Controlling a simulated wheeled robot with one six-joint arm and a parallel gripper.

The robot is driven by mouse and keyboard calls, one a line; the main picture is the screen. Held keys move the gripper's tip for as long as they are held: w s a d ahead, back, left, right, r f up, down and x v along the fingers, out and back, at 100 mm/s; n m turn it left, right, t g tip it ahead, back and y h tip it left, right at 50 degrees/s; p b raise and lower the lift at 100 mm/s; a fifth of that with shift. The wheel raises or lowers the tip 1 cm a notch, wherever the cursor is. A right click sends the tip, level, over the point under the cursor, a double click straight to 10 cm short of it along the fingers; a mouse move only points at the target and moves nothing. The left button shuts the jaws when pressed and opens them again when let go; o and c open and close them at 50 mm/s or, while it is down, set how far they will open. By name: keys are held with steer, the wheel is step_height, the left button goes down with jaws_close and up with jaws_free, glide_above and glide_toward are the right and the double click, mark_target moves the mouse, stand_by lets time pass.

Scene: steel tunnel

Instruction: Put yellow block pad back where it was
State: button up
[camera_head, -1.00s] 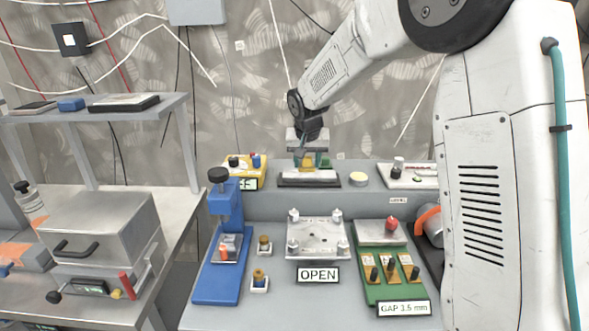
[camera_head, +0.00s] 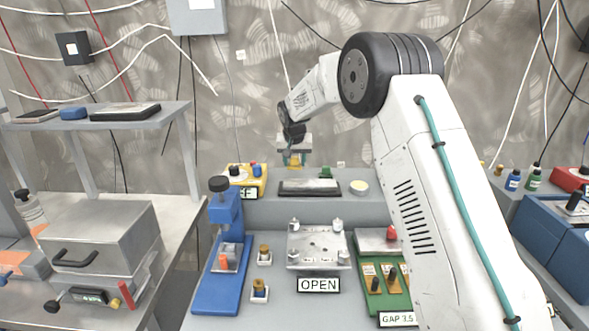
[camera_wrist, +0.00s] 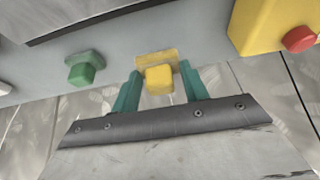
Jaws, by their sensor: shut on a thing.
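My gripper (camera_head: 294,161) is raised above the back shelf of the bench. It is shut on the yellow block pad (camera_wrist: 158,76), whose square yellow body sits between the two teal fingers in the wrist view. In the head view the pad is a small yellow patch below the gripper. A green block (camera_head: 325,172) of similar shape sits at the back right of a dark-edged flat plate (camera_head: 309,187) on the shelf. The green block also shows left of the fingers in the wrist view (camera_wrist: 85,69).
A yellow box with coloured knobs (camera_head: 246,180) stands left of the plate, and a pale round disc (camera_head: 359,187) lies right of it. In front are a blue press (camera_head: 219,271), a metal fixture labelled OPEN (camera_head: 317,250) and a green gap-labelled base (camera_head: 397,302).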

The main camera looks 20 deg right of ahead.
mark_target(294, 164)
steer(key=shift+f, duration=1.55)
steer(key=shift+f, duration=0.2)
steer(key=o, duration=1)
steer(key=shift+r, duration=0.15)
steer(key=v, duration=1.2)
steer(key=shift+r, duration=0.1)
